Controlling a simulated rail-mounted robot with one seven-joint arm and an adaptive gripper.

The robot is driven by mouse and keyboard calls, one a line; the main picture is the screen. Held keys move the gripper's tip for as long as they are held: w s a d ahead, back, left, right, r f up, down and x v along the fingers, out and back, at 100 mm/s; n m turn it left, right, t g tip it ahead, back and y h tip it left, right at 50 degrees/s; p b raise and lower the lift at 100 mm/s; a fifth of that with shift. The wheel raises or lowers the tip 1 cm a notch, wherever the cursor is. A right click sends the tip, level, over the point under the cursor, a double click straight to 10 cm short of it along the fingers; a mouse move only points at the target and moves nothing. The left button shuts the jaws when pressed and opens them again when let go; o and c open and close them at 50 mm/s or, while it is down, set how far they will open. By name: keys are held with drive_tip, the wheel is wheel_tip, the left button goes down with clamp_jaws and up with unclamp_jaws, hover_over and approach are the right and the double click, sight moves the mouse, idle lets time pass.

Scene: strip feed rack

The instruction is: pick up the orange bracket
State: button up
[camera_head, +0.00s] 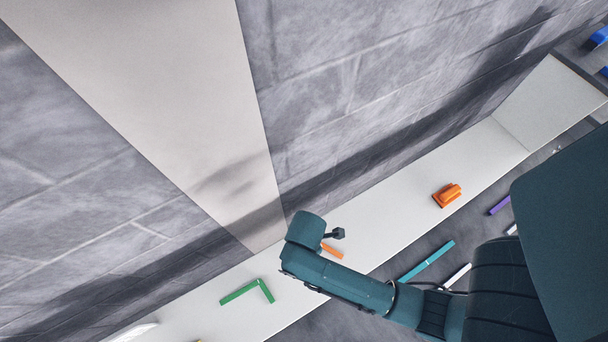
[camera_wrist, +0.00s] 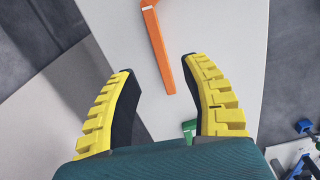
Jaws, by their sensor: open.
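The orange bracket (camera_wrist: 158,45) lies on the white shelf, apart from my gripper. In the wrist view its long leg runs down from the top edge, and its lower end reaches between my fingertips in the picture. Its top corner is cut off by the picture edge. In the head view only a short piece of the orange bracket (camera_head: 331,251) shows beside my wrist, which hides the rest. My gripper (camera_wrist: 158,66) has its two yellow fingers wide apart, with nothing held. It is hidden behind my arm in the head view.
A green bracket (camera_head: 248,292) lies farther left on the white shelf (camera_head: 385,225); part of it shows near my gripper's base in the wrist view (camera_wrist: 188,130). An orange block-like part (camera_head: 447,195) sits farther right. Teal (camera_head: 427,261) and purple (camera_head: 500,205) strips lie below the shelf.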

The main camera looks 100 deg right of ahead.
drive_tip(key=f, duration=0.7)
drive_tip(key=shift+w+a, duration=0.1)
drive_tip(key=shift+w, duration=0.25)
drive_tip(key=shift+c, duration=0.4)
clamp_jaws()
